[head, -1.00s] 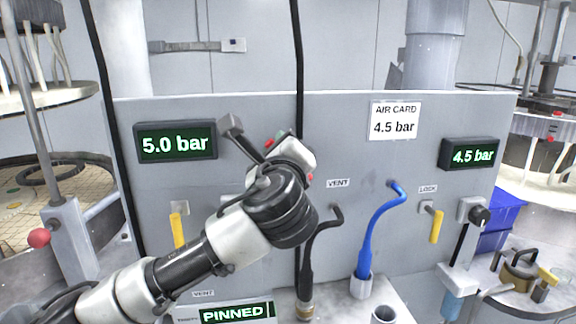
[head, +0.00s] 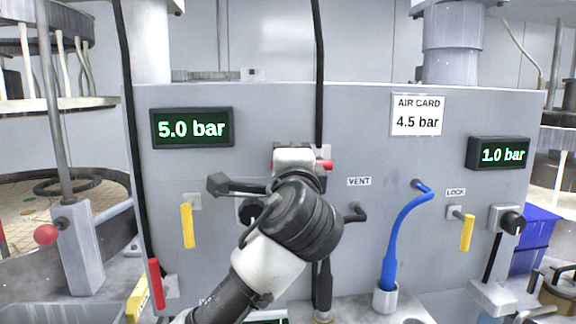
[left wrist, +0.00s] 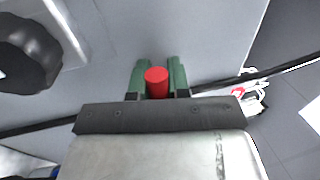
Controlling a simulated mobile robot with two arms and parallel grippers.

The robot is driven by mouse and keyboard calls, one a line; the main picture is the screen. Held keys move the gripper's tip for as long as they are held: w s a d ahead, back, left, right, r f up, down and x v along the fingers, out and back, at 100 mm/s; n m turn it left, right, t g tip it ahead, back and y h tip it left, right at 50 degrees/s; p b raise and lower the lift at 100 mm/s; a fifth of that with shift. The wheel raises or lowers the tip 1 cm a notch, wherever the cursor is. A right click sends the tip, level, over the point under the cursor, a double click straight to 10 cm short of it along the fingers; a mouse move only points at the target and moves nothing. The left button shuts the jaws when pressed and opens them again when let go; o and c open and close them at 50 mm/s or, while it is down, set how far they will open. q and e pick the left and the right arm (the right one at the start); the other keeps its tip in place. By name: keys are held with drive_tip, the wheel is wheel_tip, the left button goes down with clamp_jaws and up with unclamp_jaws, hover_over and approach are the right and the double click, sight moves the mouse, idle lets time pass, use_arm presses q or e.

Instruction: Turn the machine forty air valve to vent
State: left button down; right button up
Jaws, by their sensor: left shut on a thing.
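My left gripper (left wrist: 156,72) is shut on a red valve handle; the handle's round end (left wrist: 157,84) sits between its green fingers in the left wrist view. In the head view my wrist covers the fingers and most of the valve. A red handle end (head: 325,165) sticks out to the right of the wrist, above and left of the VENT label (head: 359,182). The right display (head: 499,154) reads 1.0 bar and the left display (head: 191,128) reads 5.0 bar. My right gripper is not in view.
An AIR CARD sign (head: 417,115) reads 4.5 bar. A blue hose (head: 398,230), yellow levers (head: 187,226) (head: 467,232) and a black knob (head: 512,223) stand out from the grey panel. A red lever (head: 156,284) is at lower left. A black cable (head: 319,60) hangs behind my wrist.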

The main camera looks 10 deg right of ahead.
use_arm(q)
drive_tip(key=shift+f+n, duration=0.2)
drive_tip(key=shift+n, duration=0.1)
drive_tip(key=c, duration=1.1)
unclamp_jaws()
drive_tip(key=shift+s, duration=0.1)
drive_tip(key=s+b, duration=0.1)
drive_tip(key=s, duration=0.2)
drive_tip(key=s+f+b, duration=0.1)
drive_tip(key=s, duration=0.3)
drive_tip(key=s+f+b, duration=0.1)
drive_tip(key=s, duration=0.2)
drive_tip(key=shift+s, duration=0.25)
drive_tip(key=shift+f, duration=0.1)
